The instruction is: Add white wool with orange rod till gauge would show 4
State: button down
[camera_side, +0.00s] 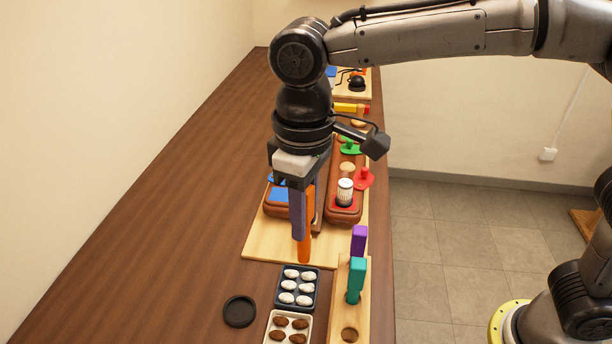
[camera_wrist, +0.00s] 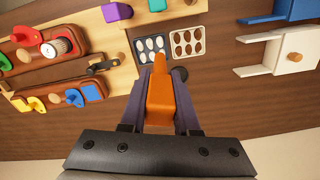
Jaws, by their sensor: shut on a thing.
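My gripper (camera_side: 300,230) is shut on the orange rod (camera_side: 305,250) and holds it upright, tip down. In the wrist view the rod (camera_wrist: 160,98) sits between both fingers. Its tip appears close to the dark tray (camera_side: 317,290); whether they touch I cannot tell. White wool tufts (camera_side: 290,274) fill the dark tray's pockets; they also show in the wrist view (camera_wrist: 151,44). No wool is visible on the rod's tip. A white ribbed cylinder, possibly the gauge (camera_side: 345,190), stands on a red patch of the right brown saddle panel (camera_side: 343,215); its reading is too small to make out.
A white tray (camera_wrist: 203,42) of brown tufts adjoins the dark tray. A black disc (camera_side: 239,311) lies to its left. A wooden rack (camera_side: 362,310) on the right holds teal (camera_side: 356,280) and purple (camera_side: 359,240) rods upright. The table's left side is clear.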

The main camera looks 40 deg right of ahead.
aim_at(305, 243)
jog(key=shift+f, duration=5.35)
jog(key=shift+f, duration=1.2)
jog(key=shift+r, duration=3.65)
